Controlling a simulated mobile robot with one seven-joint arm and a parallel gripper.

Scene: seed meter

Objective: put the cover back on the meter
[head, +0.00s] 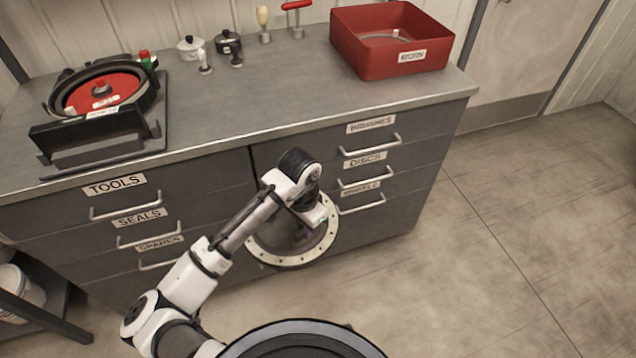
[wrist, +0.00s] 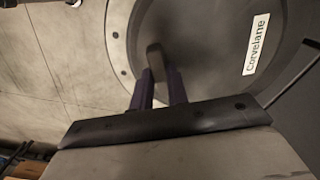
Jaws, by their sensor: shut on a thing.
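The cover (head: 287,240) is a round dark disc with a pale, bolt-holed rim. It hangs from my gripper in front of the drawers, tilted. In the wrist view the cover (wrist: 200,45) fills the upper right, with a white "Corvelane" label on it. My gripper (wrist: 158,78) is shut on a dark block-like grip near the middle of the cover. The meter (head: 75,125) sits on the left of the bench, apart from the cover. It has a dark housing, and a red disc (head: 98,90) shows in its open round top.
A red bin (head: 370,65) stands at the bench's right end. Small pots (head: 190,47) and hand tools (head: 264,25) line the back of the bench (head: 260,95). The middle of the bench is clear. Drawer handles (head: 165,260) stick out below. Open floor (head: 520,210) lies to the right.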

